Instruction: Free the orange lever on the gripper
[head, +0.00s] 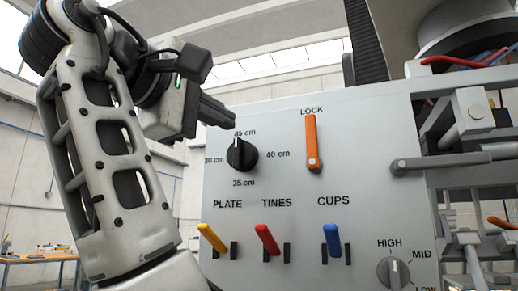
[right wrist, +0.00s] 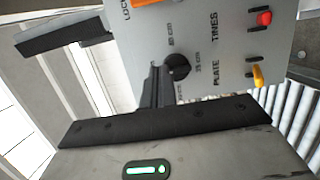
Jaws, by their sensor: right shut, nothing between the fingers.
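The orange lever (head: 312,138) is on the grey panel (head: 285,185) under the label LOCK. It stands upright, with its round pivot at the lower end. In the right wrist view only a bit of the orange lever (right wrist: 147,2) shows at the top edge. My right gripper (head: 232,120) is shut and empty, up and to the left of the black dial (head: 241,155), well left of the lever. Its closed fingers (right wrist: 158,85) point toward the dial in the right wrist view; contact cannot be told. My left gripper is not in view.
Below the dial are yellow (head: 212,238), red (head: 267,239) and blue (head: 332,240) levers labelled PLATE, TINES and CUPS. A grey speed knob (head: 394,272) is lower right. Metal rods (head: 440,162) and cables stand right of the panel. The space before the orange lever looks clear.

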